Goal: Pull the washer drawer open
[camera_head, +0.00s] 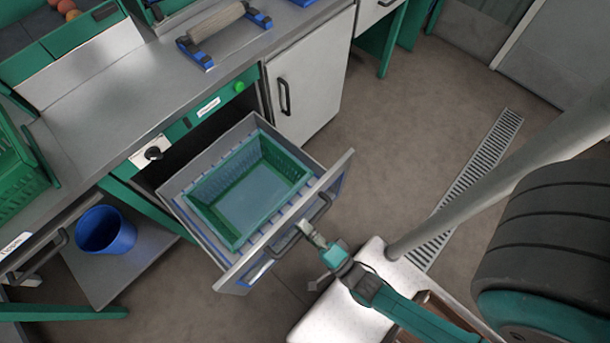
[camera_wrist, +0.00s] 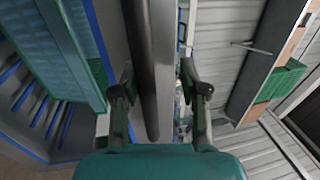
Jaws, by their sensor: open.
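The washer drawer (camera_head: 192,222) is pulled well out from under the counter, with its inside in plain view. A dark bar handle (camera_head: 320,208) runs along its front. My gripper (camera_head: 309,232) is at the handle on the outer side of the front. In the wrist view, the handle (camera_wrist: 142,60) passes between the two open fingers of my gripper (camera_wrist: 158,80), nearer the left one. I cannot tell whether that finger touches it. A green crate (camera_head: 185,197) sits inside the drawer.
A white cabinet door (camera_head: 312,90) is shut right of the drawer. A control panel with a dial (camera_head: 153,153) and green button (camera_head: 239,87) is above it. A blue bucket (camera_head: 106,232) stands on a shelf at left.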

